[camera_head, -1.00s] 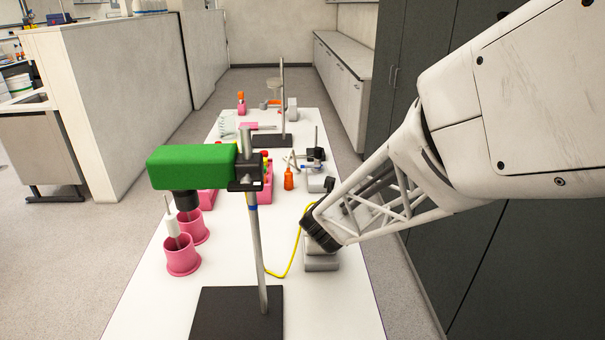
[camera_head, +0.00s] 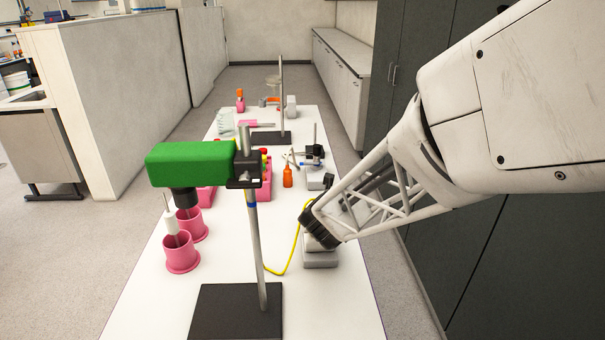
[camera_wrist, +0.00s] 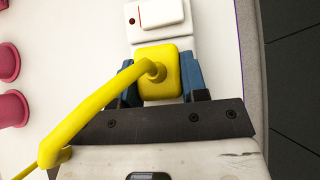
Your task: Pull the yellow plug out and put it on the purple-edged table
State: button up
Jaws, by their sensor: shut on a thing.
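The yellow plug (camera_wrist: 158,75) shows large in the wrist view, with a thick yellow cord (camera_wrist: 85,118) curving down to the left. My gripper (camera_wrist: 160,82) is shut on the plug, one blue finger on each side of it. A white socket block (camera_wrist: 158,15) with a red mark lies just beyond the plug. I cannot tell whether the plug is still seated in it. In the head view my gripper (camera_head: 318,230) hides the plug, and the yellow cord (camera_head: 292,252) loops on the white table (camera_head: 340,305), which has a thin purple edge.
A black stand (camera_head: 235,312) with a green device (camera_head: 190,165) stands left of my gripper. Pink cups (camera_head: 181,254) stand farther left. An orange bottle (camera_head: 288,177) and other lab items stand behind. The front right of the table is clear.

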jog(key=shift+r, duration=1)
dwell(0.8)
jog(key=shift+r, duration=0.3)
jog(key=shift+r, duration=0.25)
jog(key=shift+r, duration=0.55)
jog(key=shift+r, duration=0.15)
jog(key=shift+a, duration=0.2)
jog(key=s+a+f+n+y, duration=0.2)
jog(key=a+f+n+y, duration=0.1)
jog(key=a, duration=0.5)
jog(key=shift+a+f+n+g+y, duration=0.15)
jog(key=shift+a+n+g+y, duration=0.2)
jog(key=shift+n, duration=0.35)
dwell(0.4)
